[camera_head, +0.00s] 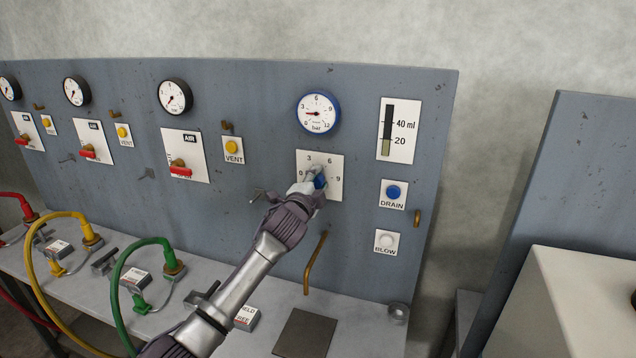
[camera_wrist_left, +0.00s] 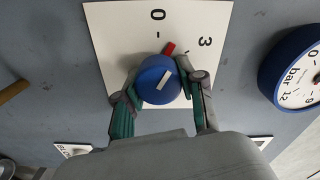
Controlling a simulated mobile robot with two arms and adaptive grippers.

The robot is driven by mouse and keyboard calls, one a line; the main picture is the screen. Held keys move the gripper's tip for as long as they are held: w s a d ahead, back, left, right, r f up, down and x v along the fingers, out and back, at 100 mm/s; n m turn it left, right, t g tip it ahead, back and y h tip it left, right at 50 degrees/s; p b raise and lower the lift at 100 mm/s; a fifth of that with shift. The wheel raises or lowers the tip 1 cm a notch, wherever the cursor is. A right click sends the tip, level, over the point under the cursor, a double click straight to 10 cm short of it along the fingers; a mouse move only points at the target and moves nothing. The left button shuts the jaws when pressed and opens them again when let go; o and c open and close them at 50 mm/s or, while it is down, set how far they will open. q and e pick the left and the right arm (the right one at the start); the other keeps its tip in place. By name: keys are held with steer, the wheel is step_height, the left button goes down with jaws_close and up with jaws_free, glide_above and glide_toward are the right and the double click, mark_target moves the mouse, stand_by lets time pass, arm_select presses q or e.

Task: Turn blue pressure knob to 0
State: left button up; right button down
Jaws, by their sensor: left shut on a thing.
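The blue pressure knob (camera_wrist_left: 155,82) sits on a white scale plate (camera_wrist_left: 120,35) in the left wrist view. A white line on the knob and a red mark at its edge both point between 0 and 3. In the head view the knob (camera_head: 320,182) is partly hidden by my left gripper (camera_head: 306,186). The gripper's fingers (camera_wrist_left: 158,92) are closed around the knob from both sides. The blue-rimmed bar gauge (camera_head: 318,113) is above the knob plate; its needle points left, between 0 and 3. My right gripper is not in view.
A brown bent pipe (camera_head: 315,265) stands out below the knob. DRAIN (camera_head: 393,193) and BLOW (camera_head: 386,240) buttons are to the right, VENT (camera_head: 232,148) to the left. Coloured hoses and fittings lie on the bench at left. A dark mat (camera_head: 305,335) lies in front.

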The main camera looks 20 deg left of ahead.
arm_select(q)
steer(key=n, duration=0.5)
steer(key=shift+n, duration=0.4)
stand_by(0.3)
steer(key=o, duration=1.1)
steer(key=shift+a, duration=0.1)
steer(key=shift+o, duration=0.2)
steer(key=shift+s+r, duration=0.1)
steer(key=s, duration=1.1)
steer(key=shift+s+a, duration=0.2)
steer(key=shift+s, duration=0.2)
